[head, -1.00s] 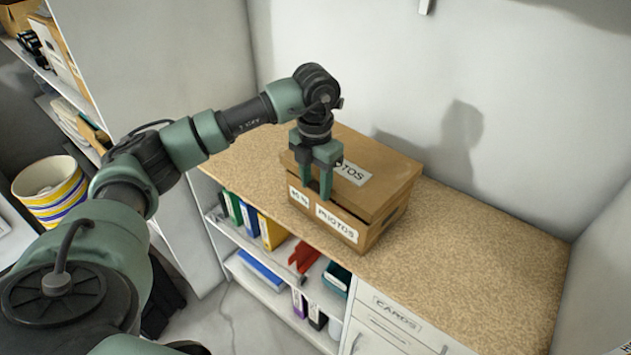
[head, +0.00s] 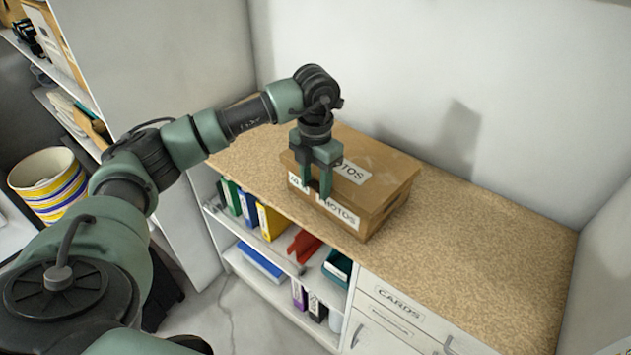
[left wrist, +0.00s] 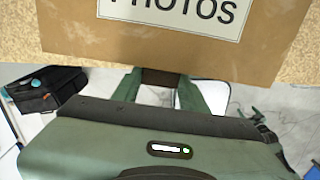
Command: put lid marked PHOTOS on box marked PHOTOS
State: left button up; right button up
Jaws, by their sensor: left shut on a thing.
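The brown cardboard lid marked PHOTOS (head: 386,168) lies over the box marked PHOTOS (head: 385,217) on the counter. It looks level and lined up with the box, its rim close around the box top; I cannot tell whether it is fully down all round. My left gripper (head: 318,188) points down at the lid's front edge and is shut on it. In the left wrist view the lid (left wrist: 150,48) fills the top, with the gripper fingers (left wrist: 160,80) at its edge. The fingers partly hide both labels. My right gripper is not in view.
The speckled counter (head: 480,240) is clear to the right of the box. A wall stands close behind. Below are open shelves with binders (head: 270,222) and a drawer marked CARDS (head: 397,303). A striped bin (head: 50,185) stands at the left.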

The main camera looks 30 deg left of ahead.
pick_arm(q)
jog(key=o, duration=1.5)
jog(key=shift+r, duration=0.1)
notch_tip(320, 180, up, 7)
jog(key=shift+f+b, duration=0.1)
jog(key=shift+b, duration=1)
jog(key=shift+r, duration=0.45)
jog(key=shift+s+f, duration=0.1)
